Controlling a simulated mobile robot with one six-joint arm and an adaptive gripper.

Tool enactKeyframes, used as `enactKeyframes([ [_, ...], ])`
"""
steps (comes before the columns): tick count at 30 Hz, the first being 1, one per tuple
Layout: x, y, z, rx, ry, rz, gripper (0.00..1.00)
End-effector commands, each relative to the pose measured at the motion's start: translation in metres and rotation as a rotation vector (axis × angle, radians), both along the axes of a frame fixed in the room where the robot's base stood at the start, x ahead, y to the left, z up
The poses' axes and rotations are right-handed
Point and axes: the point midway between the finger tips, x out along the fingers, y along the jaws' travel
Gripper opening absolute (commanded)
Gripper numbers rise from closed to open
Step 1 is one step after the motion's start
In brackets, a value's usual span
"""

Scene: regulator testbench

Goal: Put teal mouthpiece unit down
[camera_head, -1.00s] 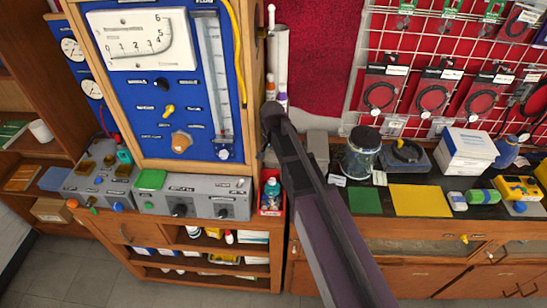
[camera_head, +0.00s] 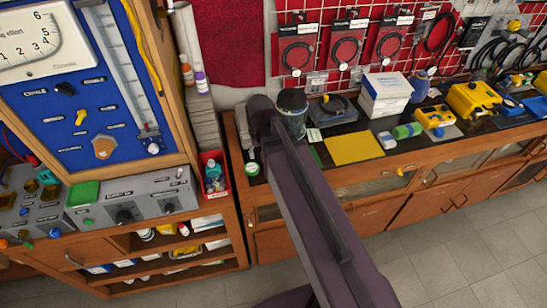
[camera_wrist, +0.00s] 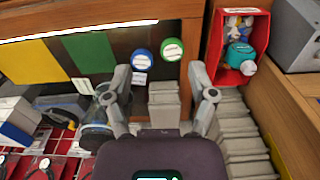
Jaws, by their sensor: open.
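A teal unit with a white end (camera_wrist: 240,55) lies in a small red bin (camera_wrist: 222,78), which is at the upper right of the wrist view. The teal unit also shows in the head view (camera_head: 213,172), inside the red bin beside the grey control box. I cannot tell for sure that it is the mouthpiece unit. My gripper (camera_wrist: 160,72) is open, with nothing visible between its fingers. It is apart from the bin, above the dark bench top, near a green-rimmed round item (camera_wrist: 141,61) and a blue-rimmed one (camera_wrist: 172,49). In the head view my arm hides my fingers.
A clear jar with a dark lid (camera_head: 292,108) stands close beside my arm. Yellow (camera_wrist: 35,63) and green (camera_wrist: 89,52) mats lie on the bench. Grey stacked blocks (camera_wrist: 165,104) are near my fingers. A wooden panel frame (camera_head: 165,75) rises at left. The yellow mat is bare.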

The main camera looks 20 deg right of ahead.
Motion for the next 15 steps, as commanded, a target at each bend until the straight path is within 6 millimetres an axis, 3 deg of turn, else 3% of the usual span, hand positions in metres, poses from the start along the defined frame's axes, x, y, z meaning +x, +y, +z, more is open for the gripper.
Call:
enactKeyframes([
  [1, -0.015, -0.011, 0.0, 0.0, 0.0, 0.011, 0.73],
  [5, -0.029, -0.026, 0.0, 0.0, 0.0, 0.045, 0.73],
  [15, -0.032, -0.031, 0.0, 0.0, 0.0, 0.059, 0.73],
])
